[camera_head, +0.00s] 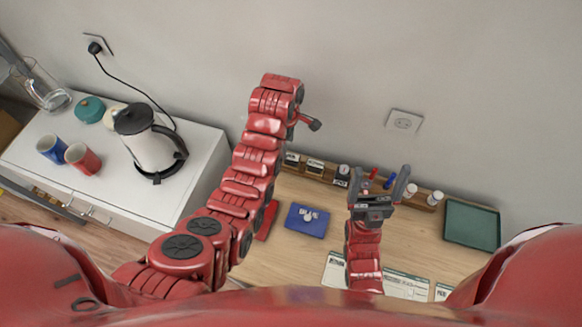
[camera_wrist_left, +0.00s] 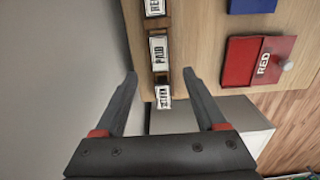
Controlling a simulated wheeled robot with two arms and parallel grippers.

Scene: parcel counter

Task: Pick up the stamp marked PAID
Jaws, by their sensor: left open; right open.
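The stamp marked PAID (camera_wrist_left: 158,53) sits in a wooden rack, its white label facing up in the left wrist view. One stamp (camera_wrist_left: 155,7) is beyond it and another (camera_wrist_left: 164,97) is nearer; their labels are hard to read. The PAID stamp appears to be the middle one (camera_head: 315,166) of the left group in the head view. My left gripper (camera_wrist_left: 160,74) is open and empty, its fingertips spread either side of the stamp row, seemingly above it. In the head view it shows small by the wall (camera_head: 312,123). My right gripper (camera_head: 380,184) is open at the rack's right part.
A red ink pad (camera_wrist_left: 256,62) marked RED and a blue pad (camera_head: 307,220) lie in front of the rack. A green tray (camera_head: 472,225) is at the right. A kettle (camera_head: 150,145) and mugs (camera_head: 82,158) stand on the white cabinet. The wall is close behind the rack.

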